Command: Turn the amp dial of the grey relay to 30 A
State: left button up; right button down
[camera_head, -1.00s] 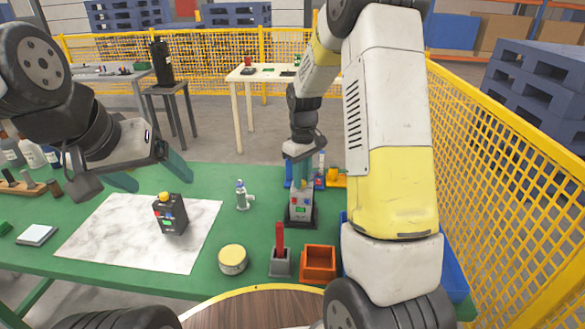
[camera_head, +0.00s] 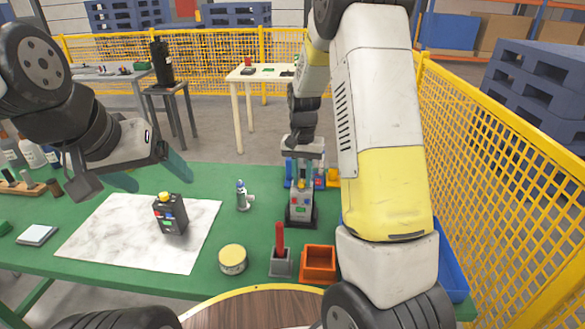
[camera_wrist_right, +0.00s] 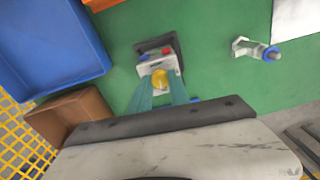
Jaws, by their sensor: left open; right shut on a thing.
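The grey relay (camera_head: 301,208) stands upright in a dark base on the green table, right of the marble-patterned sheet. My right gripper (camera_head: 301,178) points down from above, shut on this dial. The dial's markings are too small to read. My left gripper (camera_head: 150,174) is open and empty, above and behind a dark relay (camera_head: 170,215) with a yellow knob, which stands on the sheet.
A small metal valve-like part (camera_head: 242,196) stands left of the grey relay. A yellow tin (camera_head: 232,259), a red-handled tool in a grey holder (camera_head: 280,262) and an orange bin (camera_head: 318,263) are in front. A blue bin (camera_wrist_right: 55,45) lies beyond my right arm.

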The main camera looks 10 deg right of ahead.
jog(key=m, duration=0.4)
jog(key=shift+m, duration=0.3)
jog(key=m, duration=0.3)
jog(key=shift+m, duration=0.3)
jog(key=m, duration=0.8)
jog(key=shift+m, duration=0.3)
jog(key=c, duration=1.2)
grip_release()
jog(key=shift+r, duration=0.1)
